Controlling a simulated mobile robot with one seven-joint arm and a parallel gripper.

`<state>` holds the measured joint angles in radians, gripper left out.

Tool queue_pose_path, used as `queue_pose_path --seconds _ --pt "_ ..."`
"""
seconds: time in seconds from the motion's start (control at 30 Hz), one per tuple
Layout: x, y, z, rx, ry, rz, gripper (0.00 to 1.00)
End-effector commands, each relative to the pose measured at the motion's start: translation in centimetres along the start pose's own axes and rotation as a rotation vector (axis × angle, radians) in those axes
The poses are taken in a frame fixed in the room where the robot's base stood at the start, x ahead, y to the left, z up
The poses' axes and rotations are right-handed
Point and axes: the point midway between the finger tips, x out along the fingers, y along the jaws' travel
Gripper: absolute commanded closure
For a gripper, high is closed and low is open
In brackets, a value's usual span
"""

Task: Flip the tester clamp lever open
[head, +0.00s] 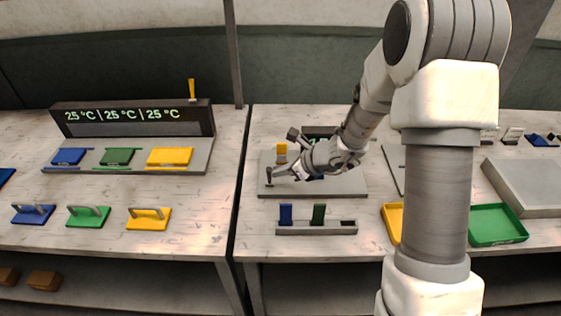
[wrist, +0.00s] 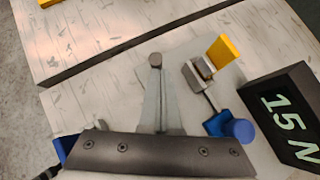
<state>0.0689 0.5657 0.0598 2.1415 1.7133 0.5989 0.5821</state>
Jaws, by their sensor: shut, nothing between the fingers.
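The tester's flat grey base plate (head: 340,187) lies on the right-hand table. A dark upright post with a round knob (head: 268,172), which looks like the clamp lever, stands at the plate's left end. The knob also shows in the wrist view (wrist: 155,60), just beyond my fingertips. My gripper (head: 277,172) is shut and empty, low over the plate beside the knob; I cannot tell whether they touch. A grey clamp block (wrist: 199,72) stands beside a yellow piece (wrist: 222,52). A rod leads toward a blue cylinder (wrist: 238,130). My wrist partly hides the tester in the head view.
The tester's dark display (wrist: 285,112) reads 15 N. A grey rack (head: 300,229) holding a blue piece (head: 285,214) and a green piece (head: 318,213) stands in front. A green tray (head: 497,225) lies right. A gap separates the two tables.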

Motion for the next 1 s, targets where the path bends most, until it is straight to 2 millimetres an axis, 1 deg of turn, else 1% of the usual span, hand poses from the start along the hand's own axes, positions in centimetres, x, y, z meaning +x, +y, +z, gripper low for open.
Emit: queue_pose_path --seconds 0.03,0.17,0.37,0.5,0.63,1.0 --pt "-0.6 -0.1 0.9 0.013 0.013 0.016 1.0" --pt "-0.4 -0.6 1.1 0.05 0.047 0.052 1.0" --pt "0.1 -1.1 1.1 0.102 0.098 0.106 1.0" --pt "0.5 -1.2 0.8 0.101 0.095 0.103 1.0" --pt "0.5 -1.3 0.8 0.1 0.095 0.102 1.0" --pt "-0.5 -1.3 1.8 0.1 0.094 0.101 1.0"
